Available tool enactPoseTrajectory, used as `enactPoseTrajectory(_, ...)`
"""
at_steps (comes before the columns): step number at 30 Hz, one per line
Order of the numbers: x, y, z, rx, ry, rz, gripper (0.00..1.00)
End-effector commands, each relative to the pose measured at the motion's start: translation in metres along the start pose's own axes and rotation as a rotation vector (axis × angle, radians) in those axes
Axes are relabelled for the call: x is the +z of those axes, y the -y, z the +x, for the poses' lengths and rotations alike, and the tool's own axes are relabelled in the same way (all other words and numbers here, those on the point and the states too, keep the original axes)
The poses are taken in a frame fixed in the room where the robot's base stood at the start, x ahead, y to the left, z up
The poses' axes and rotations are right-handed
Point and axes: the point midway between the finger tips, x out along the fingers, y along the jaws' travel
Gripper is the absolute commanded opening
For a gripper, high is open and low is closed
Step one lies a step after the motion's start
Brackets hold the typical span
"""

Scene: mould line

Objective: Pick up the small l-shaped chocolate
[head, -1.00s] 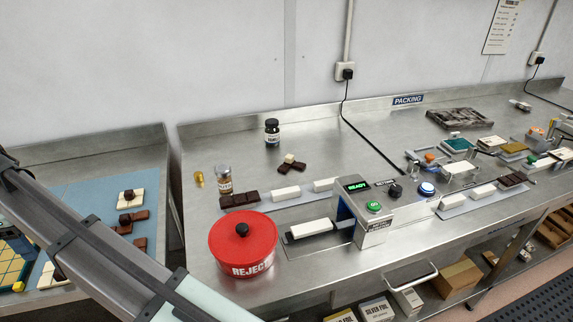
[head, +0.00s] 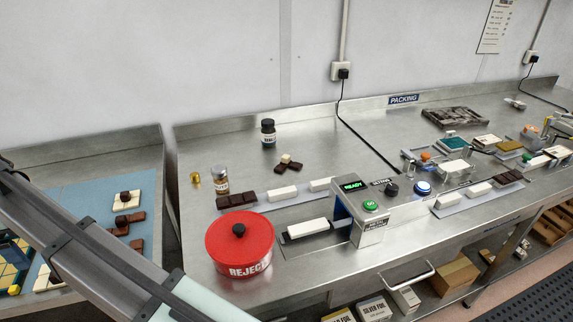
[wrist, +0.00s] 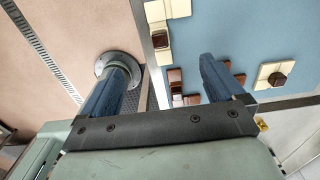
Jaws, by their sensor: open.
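My gripper (wrist: 163,62) is open and empty in the wrist view, its two blue fingers apart above the edge of the blue mat. Small brown chocolate pieces (wrist: 175,78) show between the fingers, lower down on the mat. In the head view, brown pieces (head: 130,219) lie on the mat beside more brown ones (head: 137,244). A cream piece with a dark block on top (head: 119,205) is behind them. I cannot tell which is the small L-shaped chocolate. My arm crosses the lower left of the head view, and the gripper is outside that view.
A yellow-and-dark mould (head: 10,274) is partly hidden behind my arm. Cream pieces (wrist: 157,38) lie near the mat's edge in the wrist view. A red reject tub (head: 240,241) stands on the steel packing bench (head: 345,160), across a gap from the mat table.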

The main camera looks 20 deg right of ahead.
Motion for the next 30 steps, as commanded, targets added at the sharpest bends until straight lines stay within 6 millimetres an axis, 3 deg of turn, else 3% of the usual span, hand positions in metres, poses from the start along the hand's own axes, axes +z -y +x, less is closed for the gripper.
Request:
enactPoseTrajectory(8,-0.001,0.001,0.000,0.000,0.000,0.002,1.00)
enactPoseTrajectory(14,-0.028,0.029,0.000,0.000,0.000,0.055,1.00)
enactPoseTrajectory(23,-0.127,0.113,-0.001,0.000,0.000,0.231,1.00)
enactPoseTrajectory(30,-0.216,0.168,-0.002,-0.001,0.001,0.374,1.00)
